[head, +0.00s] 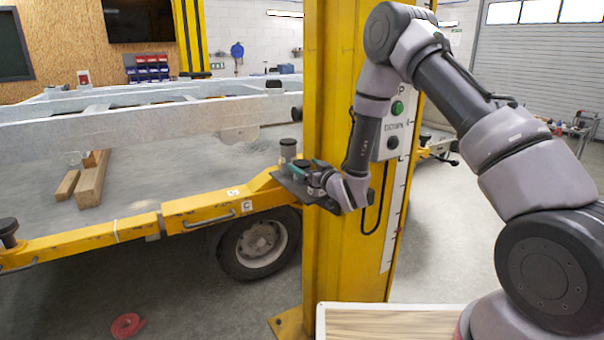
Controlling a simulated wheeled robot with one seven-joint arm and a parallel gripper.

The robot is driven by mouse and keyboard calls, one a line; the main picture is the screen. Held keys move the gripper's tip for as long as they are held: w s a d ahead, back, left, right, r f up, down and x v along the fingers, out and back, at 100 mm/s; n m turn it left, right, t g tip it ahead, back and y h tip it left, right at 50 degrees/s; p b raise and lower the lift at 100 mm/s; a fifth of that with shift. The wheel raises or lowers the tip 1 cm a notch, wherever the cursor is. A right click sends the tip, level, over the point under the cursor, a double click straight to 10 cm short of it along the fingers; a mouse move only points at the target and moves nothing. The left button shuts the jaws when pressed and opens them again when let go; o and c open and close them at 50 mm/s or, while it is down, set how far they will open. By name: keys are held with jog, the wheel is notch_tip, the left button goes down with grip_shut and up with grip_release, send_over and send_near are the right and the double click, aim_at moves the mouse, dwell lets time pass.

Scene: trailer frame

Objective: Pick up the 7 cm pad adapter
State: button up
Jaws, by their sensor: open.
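A grey cylinder with a darker top (288,149), which looks like a pad adapter, stands upright at the dark tray (292,187) beside the yellow post. I cannot read its size, so I cannot tell whether it is the 7 cm one. My gripper (309,171) is open, low over the tray and just right of and below the cylinder in the picture. The gripper and wrist hide part of the tray. Whether the fingers touch anything or stand around a smaller piece there is too small to tell.
The yellow lift post (338,240) stands close by my forearm, with a control box (395,128) on it. A yellow lift arm (185,214) runs left below the grey trailer frame (130,136). A wheel (262,245) is under it. A wood-topped surface (390,323) is in front.

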grip_shut()
jog(key=shift+r, duration=0.1)
